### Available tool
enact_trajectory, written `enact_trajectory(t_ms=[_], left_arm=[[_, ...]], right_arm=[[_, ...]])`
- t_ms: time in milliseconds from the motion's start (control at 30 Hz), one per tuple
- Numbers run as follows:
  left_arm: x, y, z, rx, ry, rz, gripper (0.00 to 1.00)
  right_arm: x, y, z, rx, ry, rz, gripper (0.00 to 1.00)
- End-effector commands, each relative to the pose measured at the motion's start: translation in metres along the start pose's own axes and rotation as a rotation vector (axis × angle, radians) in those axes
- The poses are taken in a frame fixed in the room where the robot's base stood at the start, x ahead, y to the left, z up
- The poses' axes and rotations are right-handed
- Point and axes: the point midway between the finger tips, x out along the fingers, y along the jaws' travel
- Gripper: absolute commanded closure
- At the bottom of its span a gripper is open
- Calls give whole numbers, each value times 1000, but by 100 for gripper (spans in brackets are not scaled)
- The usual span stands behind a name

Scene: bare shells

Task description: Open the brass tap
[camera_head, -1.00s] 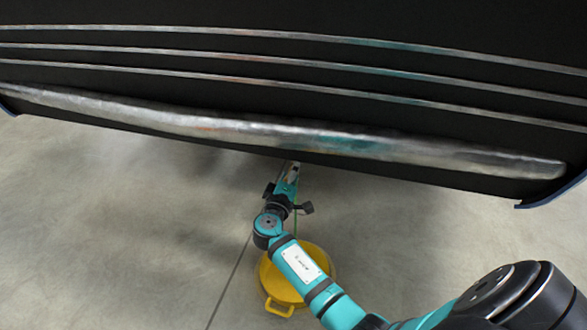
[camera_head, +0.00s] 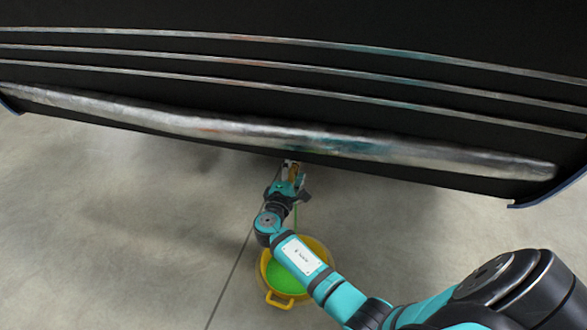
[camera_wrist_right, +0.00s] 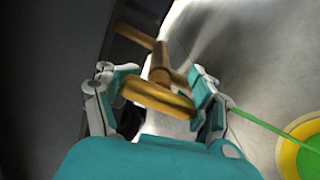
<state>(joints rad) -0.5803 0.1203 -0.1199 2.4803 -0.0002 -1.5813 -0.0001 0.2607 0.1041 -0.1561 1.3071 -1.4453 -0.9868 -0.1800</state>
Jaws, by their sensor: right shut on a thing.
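The brass tap (camera_wrist_right: 159,62) shows in the right wrist view, with its handle (camera_wrist_right: 158,97) lying crosswise between my fingers. My right gripper (camera_wrist_right: 163,85) is shut on the tap handle. In the head view my right gripper (camera_head: 289,182) is at the lower edge of the dark body, and a small brass part of the tap (camera_head: 293,172) shows there. A thin green stream (camera_wrist_right: 262,125) runs from near the tap towards a yellow bucket (camera_wrist_right: 288,160). In the head view the bucket (camera_head: 264,279) holds green liquid (camera_head: 285,272). My left gripper is not in view.
A large dark body (camera_head: 420,110) with metal strips and a thick dented metal bar (camera_head: 300,138) spans the upper head view, above the tap. The bucket stands on the concrete floor (camera_head: 130,230) below my right arm. The floor to the left is clear.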

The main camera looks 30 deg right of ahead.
Motion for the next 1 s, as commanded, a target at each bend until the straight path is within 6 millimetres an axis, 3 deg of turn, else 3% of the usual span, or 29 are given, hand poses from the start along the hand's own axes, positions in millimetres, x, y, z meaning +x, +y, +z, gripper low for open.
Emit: enact_trajectory(t_ms=[367, 400, 633, 1000], left_arm=[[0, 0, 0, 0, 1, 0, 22], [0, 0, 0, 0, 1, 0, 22], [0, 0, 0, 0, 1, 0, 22], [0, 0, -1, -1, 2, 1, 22]], right_arm=[[-3, -6, -2, -15, 5, -8, 76], [-3, -6, -2, -16, 5, -8, 40], [-2, -4, -1, -12, 3, -5, 10], [-7, -2, -1, -8, 2, -2, 10]])
